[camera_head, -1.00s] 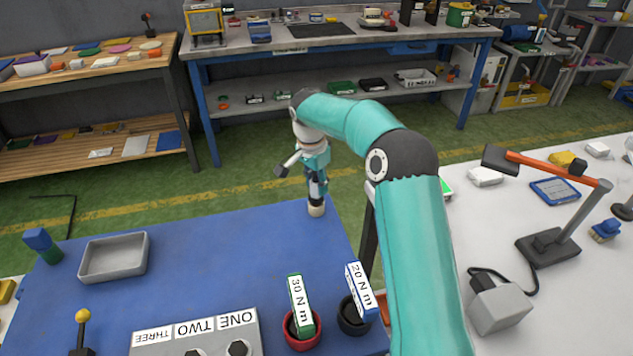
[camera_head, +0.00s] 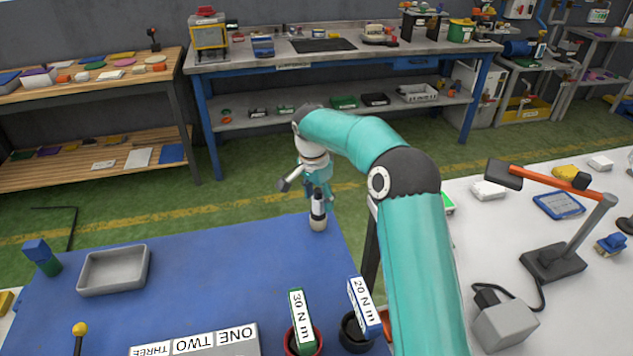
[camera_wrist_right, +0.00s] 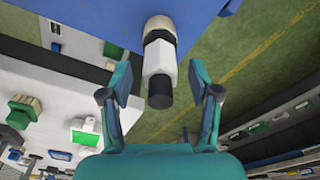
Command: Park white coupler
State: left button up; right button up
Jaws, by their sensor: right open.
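The white coupler (camera_head: 318,222) stands at the far edge of the blue mat (camera_head: 210,260) in the head view. In the right wrist view, the white coupler (camera_wrist_right: 159,58) has a pale rounded end at the mat's edge and a black end towards me. My right gripper (camera_head: 318,192) is beside its upper part. In the wrist view, the fingers of my right gripper (camera_wrist_right: 159,84) are apart on either side of the coupler, with a gap on both sides. My left gripper is not in view.
On the mat are a grey tray (camera_head: 114,270), a panel (camera_head: 215,345) marked ONE, TWO, THREE, and red and black cups holding a 30 Nm box (camera_head: 303,320) and a 20 Nm box (camera_head: 364,306). An orange-armed stand (camera_head: 553,262) is at right. The mat's middle is clear.

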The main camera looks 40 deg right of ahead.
aim_at(314, 199)
notch_tip(314, 199, up, 11)
jog(key=a, duration=0.1)
jog(key=shift+a, duration=0.2)
jog(key=shift+r, duration=0.2)
dwell(0.5)
